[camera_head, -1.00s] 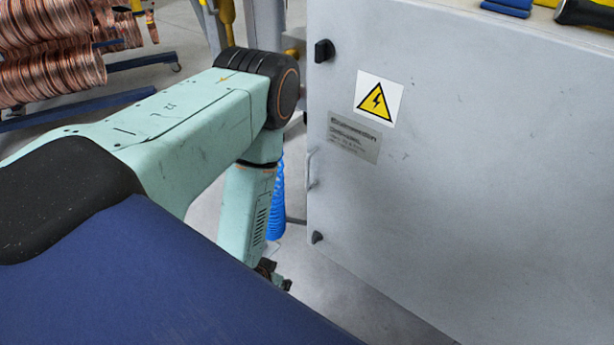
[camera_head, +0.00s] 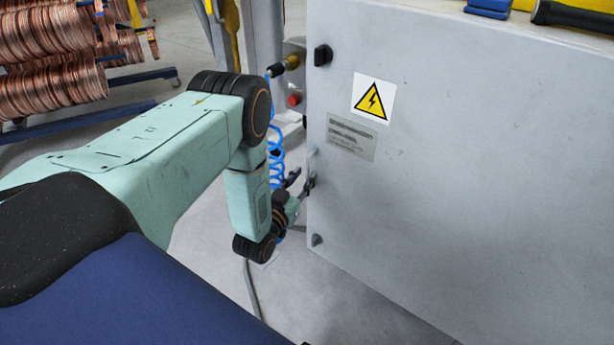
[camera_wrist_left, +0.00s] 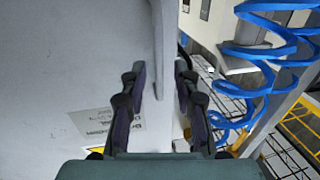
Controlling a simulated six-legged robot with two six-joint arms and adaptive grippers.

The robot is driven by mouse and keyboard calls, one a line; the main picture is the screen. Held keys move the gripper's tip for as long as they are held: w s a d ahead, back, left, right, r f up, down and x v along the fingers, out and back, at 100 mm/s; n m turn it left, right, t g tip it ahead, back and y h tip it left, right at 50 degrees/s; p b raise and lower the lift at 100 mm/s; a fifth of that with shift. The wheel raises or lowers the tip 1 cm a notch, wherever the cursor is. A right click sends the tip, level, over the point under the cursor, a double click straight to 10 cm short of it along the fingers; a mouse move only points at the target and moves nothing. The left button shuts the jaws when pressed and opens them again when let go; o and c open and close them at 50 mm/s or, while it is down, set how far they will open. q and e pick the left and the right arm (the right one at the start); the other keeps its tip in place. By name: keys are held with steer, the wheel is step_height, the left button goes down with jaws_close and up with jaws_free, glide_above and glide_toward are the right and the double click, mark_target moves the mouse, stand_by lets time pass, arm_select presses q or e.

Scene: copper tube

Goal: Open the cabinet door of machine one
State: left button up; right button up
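The grey cabinet door (camera_head: 450,180) appears closed, with a warning sign (camera_head: 373,98) and a label plate (camera_head: 351,138). Its small handle (camera_head: 312,160) is at the left edge, partly hidden by my gripper. My left gripper (camera_head: 302,184) is at this edge, by the handle. In the left wrist view my left gripper (camera_wrist_left: 161,90) has its fingers apart. A pale upright strip shows between them; I cannot tell whether it is the handle or the door edge. The door face (camera_wrist_left: 60,70) and its label (camera_wrist_left: 105,126) are on the left there. My right gripper is not in view.
Black knobs (camera_head: 323,55) (camera_head: 317,240) are on the door's left side. A blue coiled hose (camera_head: 276,130) hangs behind my arm, also in the left wrist view (camera_wrist_left: 262,65). Copper coils (camera_head: 50,65) stand on a blue rack at back left.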

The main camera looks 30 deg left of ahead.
mark_target(307, 174)
arm_select(q)
steer(key=shift+w+a+f, duration=0.1)
steer(key=shift+w+f, duration=0.05)
steer(key=shift+w, duration=1.05)
steer(key=shift+w+b, duration=0.25)
steer(key=shift+b, duration=0.05)
steer(key=shift+c, duration=0.2)
jaws_close()
